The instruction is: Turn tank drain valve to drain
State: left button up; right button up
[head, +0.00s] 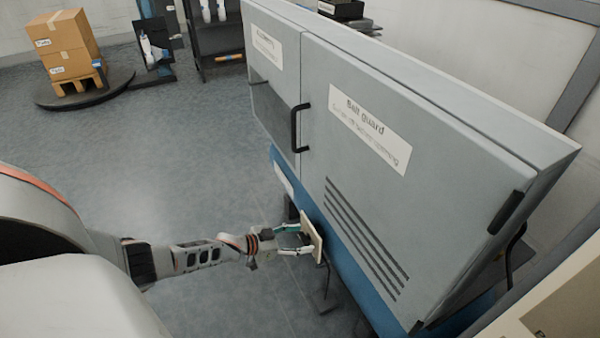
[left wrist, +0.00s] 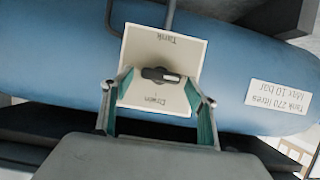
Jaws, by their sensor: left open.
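The drain valve has a dark handle with a light grey end (left wrist: 162,75), mounted on a cream plate (left wrist: 160,50) on the blue tank (left wrist: 235,60). The plate reads "Tank" at one edge and "Drain" at the other; the handle lies crosswise between the two labels. In the head view the plate (head: 312,236) stands beside the blue lower part of the machine. My left gripper (head: 290,240) is open in front of the plate. In the left wrist view its fingers (left wrist: 160,85) sit on either side of the handle, with no clear contact. My right gripper is not in view.
A grey cabinet marked "Belt guard" (head: 420,170) rises directly over the valve area. A tank label (left wrist: 285,97) is right of the plate. Cartons on a pallet (head: 68,45) stand at the far left. The floor (head: 150,130) left of the machine is clear.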

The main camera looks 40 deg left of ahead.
pick_arm(q)
jog(key=c, duration=1.1)
